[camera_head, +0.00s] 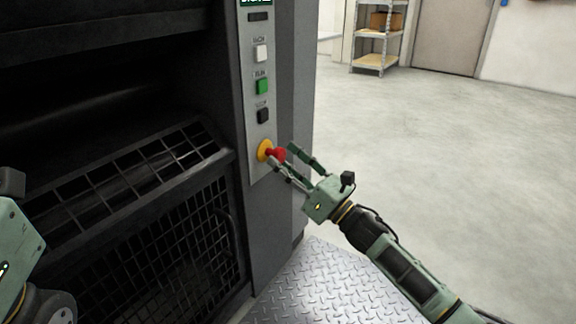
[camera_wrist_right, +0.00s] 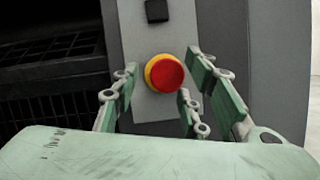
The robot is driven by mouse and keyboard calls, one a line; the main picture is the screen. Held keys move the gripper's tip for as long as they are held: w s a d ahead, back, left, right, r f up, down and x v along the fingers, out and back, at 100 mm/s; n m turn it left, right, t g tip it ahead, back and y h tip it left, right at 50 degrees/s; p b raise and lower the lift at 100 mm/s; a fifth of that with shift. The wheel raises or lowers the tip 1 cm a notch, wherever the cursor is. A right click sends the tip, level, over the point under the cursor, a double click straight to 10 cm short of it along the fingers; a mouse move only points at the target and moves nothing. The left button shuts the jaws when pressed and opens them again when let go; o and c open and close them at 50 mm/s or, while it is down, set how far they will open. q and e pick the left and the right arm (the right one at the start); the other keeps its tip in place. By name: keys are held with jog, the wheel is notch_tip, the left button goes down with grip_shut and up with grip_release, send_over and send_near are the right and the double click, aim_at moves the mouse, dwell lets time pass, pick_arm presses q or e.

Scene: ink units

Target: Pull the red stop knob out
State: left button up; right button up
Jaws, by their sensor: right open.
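The red stop knob (camera_head: 278,155) sits on a yellow collar (camera_head: 264,150) at the bottom of the grey control panel. In the right wrist view the knob (camera_wrist_right: 166,74) shows round and red, with its yellow collar behind it. My right gripper (camera_head: 281,157) is open, with its fingers pointing at the panel around the knob. In the right wrist view its green fingers (camera_wrist_right: 165,84) stand to the left and right of the knob, apart from each other. I cannot tell whether any finger touches the knob. Part of my left arm shows at the left edge; its gripper fingers are not visible.
Above the knob on the panel are a black button (camera_head: 263,115), a green button (camera_head: 262,86) and a white button (camera_head: 261,53). A dark machine with a mesh guard (camera_head: 190,225) fills the left. A metal tread plate (camera_head: 335,290) lies below. The floor to the right is clear.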

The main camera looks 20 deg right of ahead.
jog(key=v, duration=1.2)
